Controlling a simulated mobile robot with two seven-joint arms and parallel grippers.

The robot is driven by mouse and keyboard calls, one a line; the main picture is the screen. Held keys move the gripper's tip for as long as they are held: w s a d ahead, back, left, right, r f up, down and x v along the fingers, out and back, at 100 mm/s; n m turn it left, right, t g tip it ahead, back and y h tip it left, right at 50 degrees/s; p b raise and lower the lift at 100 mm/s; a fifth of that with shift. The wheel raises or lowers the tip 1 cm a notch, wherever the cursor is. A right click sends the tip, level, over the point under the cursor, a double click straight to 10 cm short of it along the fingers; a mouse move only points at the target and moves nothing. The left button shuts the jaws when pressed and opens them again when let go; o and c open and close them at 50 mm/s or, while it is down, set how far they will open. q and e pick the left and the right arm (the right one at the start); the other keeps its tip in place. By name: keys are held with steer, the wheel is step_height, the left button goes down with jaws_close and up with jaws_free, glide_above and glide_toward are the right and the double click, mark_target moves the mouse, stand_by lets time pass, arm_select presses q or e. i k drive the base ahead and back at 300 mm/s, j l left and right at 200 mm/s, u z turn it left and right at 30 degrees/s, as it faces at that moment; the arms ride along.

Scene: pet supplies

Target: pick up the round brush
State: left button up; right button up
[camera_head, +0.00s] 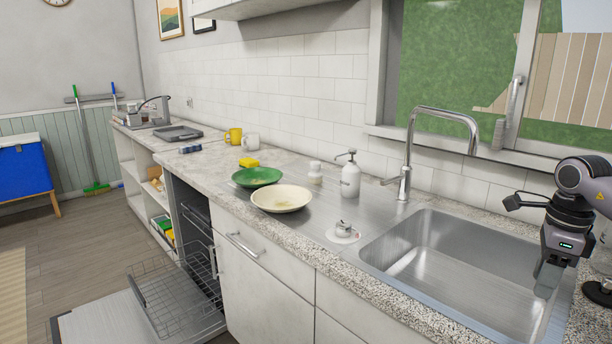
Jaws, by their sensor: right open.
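A small white object with a round knob (315,172), which looks like the round brush, stands upright on the steel drainer behind the cream plate. My right gripper (547,279) points down over the right end of the sink basin. It is open and empty, far to the right of the brush and apart from it. Its fingers are small in the view. My left gripper is not in view.
A white soap bottle (350,180), cream plate (282,199) and green plate (257,177) stand around the brush. A white disc with a knob (343,234) lies near the sink (430,262). The tall faucet (408,160) rises between brush and gripper. The dishwasher (185,290) is open below.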

mark_target(315, 176)
steer(key=i+u, duration=0.1)
steer(key=u, duration=0.3)
steer(key=i+j+u, duration=0.1)
steer(key=u, duration=0.35)
steer(key=i+j, duration=0.1)
steer(key=i, duration=2.2)
steer(key=i+z, duration=0.1)
steer(key=z, duration=0.25)
steer(key=i+l+z, duration=0.1)
steer(key=z, duration=0.3)
